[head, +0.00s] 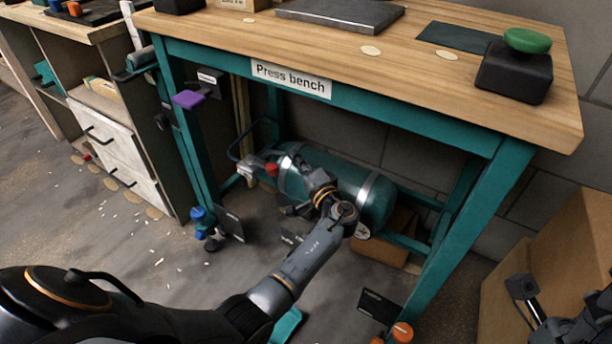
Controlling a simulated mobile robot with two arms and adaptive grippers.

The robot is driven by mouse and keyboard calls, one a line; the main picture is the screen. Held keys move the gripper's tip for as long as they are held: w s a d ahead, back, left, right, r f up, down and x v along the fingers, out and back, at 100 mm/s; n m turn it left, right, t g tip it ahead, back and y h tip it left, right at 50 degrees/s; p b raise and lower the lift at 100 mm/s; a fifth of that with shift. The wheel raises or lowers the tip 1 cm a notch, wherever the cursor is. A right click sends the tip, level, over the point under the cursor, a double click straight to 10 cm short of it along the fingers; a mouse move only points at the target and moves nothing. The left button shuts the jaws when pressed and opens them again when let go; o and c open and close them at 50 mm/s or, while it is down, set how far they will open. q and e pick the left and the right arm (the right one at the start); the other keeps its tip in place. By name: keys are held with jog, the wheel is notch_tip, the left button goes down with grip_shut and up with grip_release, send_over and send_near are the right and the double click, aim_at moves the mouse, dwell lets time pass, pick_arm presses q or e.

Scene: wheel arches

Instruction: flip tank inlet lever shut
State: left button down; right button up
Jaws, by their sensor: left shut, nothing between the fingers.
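The teal tank (372,200) lies on its side under the press bench, held by metal straps. At its left end is a pale metal fitting (250,168) with a red part (271,169); I cannot tell if this is the inlet lever. My left gripper (305,178) is shut and empty in front of the tank, to the right of the red part. Its wrist hides part of the tank. I cannot tell whether the fingers touch anything. Part of my right arm and gripper (524,288) shows at the lower right; its jaw state is unclear.
The press bench (185,25) stands over the tank; its teal legs flank the space. A purple paddle (188,99) sticks out by the left leg, above a blue knob (198,214). An orange knob (402,332) is low at front right. Cardboard boxes (560,260) stand right.

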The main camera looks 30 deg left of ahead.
aim_at(261, 164)
pick_arm(q)
jog(key=shift+s+a+f, duration=0.1)
jog(key=shift+s+a, duration=0.3)
jog(key=shift+s, duration=0.45)
jog(key=shift+s+a+f, duration=0.1)
jog(key=shift+s+a, duration=0.25)
jog(key=shift+s, duration=0.5)
